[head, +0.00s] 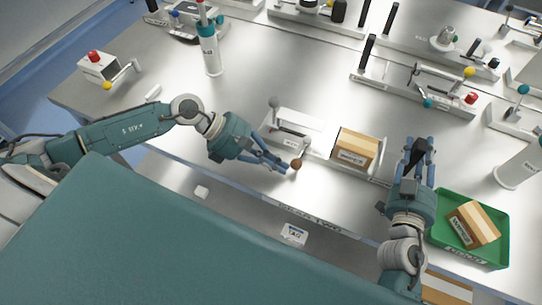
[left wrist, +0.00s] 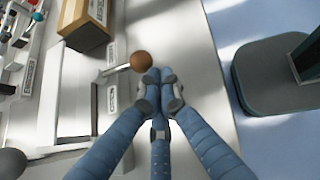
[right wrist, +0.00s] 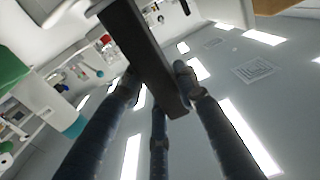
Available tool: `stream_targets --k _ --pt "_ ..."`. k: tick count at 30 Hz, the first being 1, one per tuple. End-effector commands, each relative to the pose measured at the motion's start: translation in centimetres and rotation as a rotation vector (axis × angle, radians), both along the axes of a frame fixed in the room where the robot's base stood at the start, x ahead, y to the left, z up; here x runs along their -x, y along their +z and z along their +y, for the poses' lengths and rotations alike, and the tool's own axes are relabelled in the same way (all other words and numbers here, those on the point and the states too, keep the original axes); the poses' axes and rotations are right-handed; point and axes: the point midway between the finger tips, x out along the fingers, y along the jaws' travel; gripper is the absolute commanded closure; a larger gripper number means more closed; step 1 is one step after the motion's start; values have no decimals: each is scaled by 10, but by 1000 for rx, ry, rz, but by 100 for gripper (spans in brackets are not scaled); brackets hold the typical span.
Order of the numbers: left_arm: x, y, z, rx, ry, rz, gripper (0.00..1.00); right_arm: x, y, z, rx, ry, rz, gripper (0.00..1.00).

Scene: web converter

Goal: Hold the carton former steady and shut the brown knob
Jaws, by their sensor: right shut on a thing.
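The carton former (head: 309,122) is a pale metal unit on the bench with a grey knob (head: 273,102) at its far left. Its brown knob (head: 296,164) is on a lever at the front, and it shows in the left wrist view (left wrist: 142,61). My left gripper (head: 286,167) has its fingers drawn together, empty, just beside the brown knob; I cannot tell if they touch it. My right gripper (head: 418,148) is shut on a dark upright handle (head: 419,156) at the former's right end; the dark bar (right wrist: 145,55) crosses between its fingers in the right wrist view.
A cardboard carton (head: 357,147) sits on the former between my grippers. A green tray (head: 445,248) with another carton (head: 474,224) is at the right. A white bottle (head: 210,50) and several other lever units stand further back. The bench left of the former is mostly clear.

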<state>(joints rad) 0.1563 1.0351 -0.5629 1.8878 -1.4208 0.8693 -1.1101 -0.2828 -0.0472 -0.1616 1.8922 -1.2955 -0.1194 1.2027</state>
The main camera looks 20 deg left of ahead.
Motion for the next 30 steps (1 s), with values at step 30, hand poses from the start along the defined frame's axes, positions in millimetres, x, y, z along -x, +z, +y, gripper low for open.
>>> stream_targets --k 30 --pt "6 0 -51 1 -2 -1 100 2 -11 1 0 0 19 100"
